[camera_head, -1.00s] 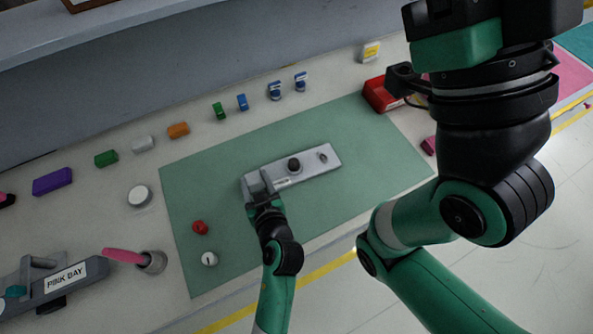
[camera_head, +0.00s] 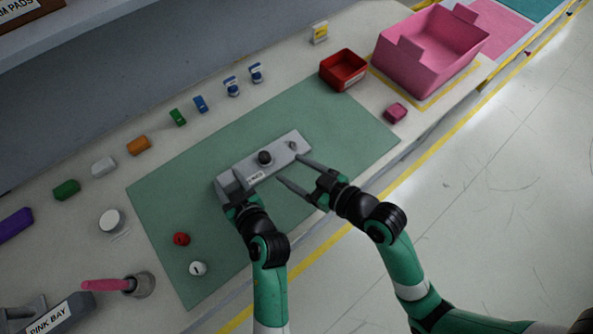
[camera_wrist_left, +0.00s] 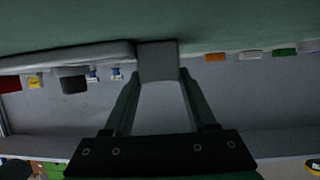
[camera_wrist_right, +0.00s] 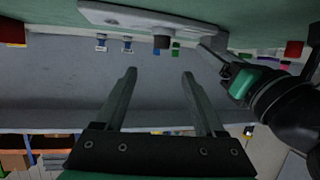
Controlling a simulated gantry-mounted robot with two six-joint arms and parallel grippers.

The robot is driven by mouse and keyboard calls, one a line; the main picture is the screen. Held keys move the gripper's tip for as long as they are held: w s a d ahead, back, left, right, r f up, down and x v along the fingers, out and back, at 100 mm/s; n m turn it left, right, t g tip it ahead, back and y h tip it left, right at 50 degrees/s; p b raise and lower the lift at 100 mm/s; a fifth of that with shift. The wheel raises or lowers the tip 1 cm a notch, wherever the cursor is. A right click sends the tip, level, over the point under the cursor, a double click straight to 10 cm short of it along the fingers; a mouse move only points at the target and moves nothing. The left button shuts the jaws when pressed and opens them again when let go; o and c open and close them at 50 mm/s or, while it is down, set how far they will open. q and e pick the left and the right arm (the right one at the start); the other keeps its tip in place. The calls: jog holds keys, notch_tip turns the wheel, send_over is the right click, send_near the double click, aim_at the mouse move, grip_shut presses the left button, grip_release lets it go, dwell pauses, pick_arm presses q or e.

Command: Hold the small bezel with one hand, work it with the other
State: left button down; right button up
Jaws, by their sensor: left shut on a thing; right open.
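The small bezel (camera_head: 278,158) is a grey plate lying on the green mat (camera_head: 345,125). It carries a black knob (camera_head: 265,157), a small metal toggle (camera_head: 292,145) and a label. My left gripper (camera_head: 228,190) is shut on the grey block at the bezel's left end; the left wrist view shows this block (camera_wrist_left: 158,62) between the fingers. My right gripper (camera_head: 287,170) is open and empty at the bezel's near right side, its fingers pointing towards the plate. In the right wrist view the bezel (camera_wrist_right: 125,17) lies beyond the open fingertips.
A red knob (camera_head: 181,239) and a white knob (camera_head: 198,268) lie on the mat's left part. A red tray (camera_head: 344,70) and a pink bin (camera_head: 425,65) stand at the back right. Several coloured blocks line the back. The mat's right part is clear.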

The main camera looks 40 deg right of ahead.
aim_at(264, 155)
jog(key=shift+s+f, duration=0.25)
jog(key=shift+f, duration=0.2)
jog(key=x, duration=1.2)
grip_shut()
jog(key=shift+r, duration=0.1)
jog(key=shift+r, duration=3)
pick_arm(q)
jog(key=shift+c, duration=0.6)
grip_release()
